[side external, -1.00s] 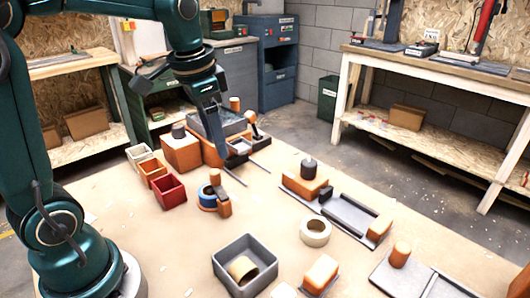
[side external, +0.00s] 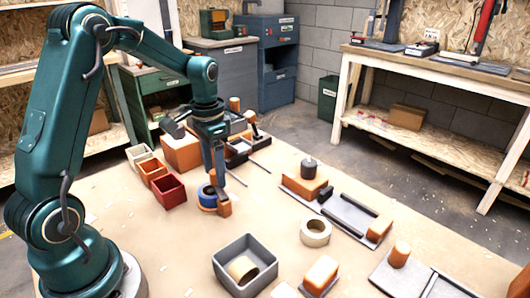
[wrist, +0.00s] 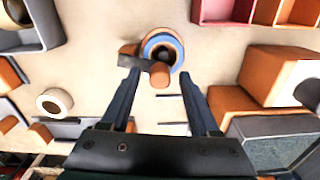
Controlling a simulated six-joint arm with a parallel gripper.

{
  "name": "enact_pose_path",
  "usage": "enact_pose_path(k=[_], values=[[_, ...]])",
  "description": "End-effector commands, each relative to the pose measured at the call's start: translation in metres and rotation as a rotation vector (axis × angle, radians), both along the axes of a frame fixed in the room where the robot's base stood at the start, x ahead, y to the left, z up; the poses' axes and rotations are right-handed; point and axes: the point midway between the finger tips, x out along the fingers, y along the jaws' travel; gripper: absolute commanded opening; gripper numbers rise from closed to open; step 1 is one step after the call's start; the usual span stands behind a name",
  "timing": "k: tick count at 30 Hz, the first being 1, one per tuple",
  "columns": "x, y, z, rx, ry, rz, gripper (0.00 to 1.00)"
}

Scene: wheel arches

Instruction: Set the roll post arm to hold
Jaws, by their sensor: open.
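The roll post (side external: 208,188) stands on the bench with a blue tape roll (side external: 206,199) around it. Its arm has an orange part (side external: 224,207) at the roll's right side. In the wrist view the blue roll (wrist: 170,41) shows from above, with the arm's dark bar (wrist: 143,62) and round orange end (wrist: 160,77) at its near edge. My gripper (wrist: 160,80) is open, with one finger on each side of the orange end. In the side view my gripper (side external: 219,182) points down just above the arm. I cannot tell whether the fingers touch it.
Three small bins, including a red one (side external: 169,190), stand left of the post. A grey tray (side external: 230,290) with a tan roll is in front. A pale tape roll (side external: 315,233) and a grey fixture (side external: 350,215) are to the right. Orange blocks (side external: 181,153) stand behind.

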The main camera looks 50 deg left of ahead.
Motion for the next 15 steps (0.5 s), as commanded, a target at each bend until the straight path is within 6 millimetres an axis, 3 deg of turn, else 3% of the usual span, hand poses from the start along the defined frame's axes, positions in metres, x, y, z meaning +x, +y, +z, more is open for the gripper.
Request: enact_pose_path(k=[5, 10, 15], values=[[-0.0001, -0.0001, 0.0, 0.0, 0.0, 0.0, 0.62], [0.0, -0.0001, 0.0002, 0.0, 0.0, 0.0, 0.01], [-0.0007, 0.0001, 0.0004, 0.0, 0.0, 0.012, 0.0]])
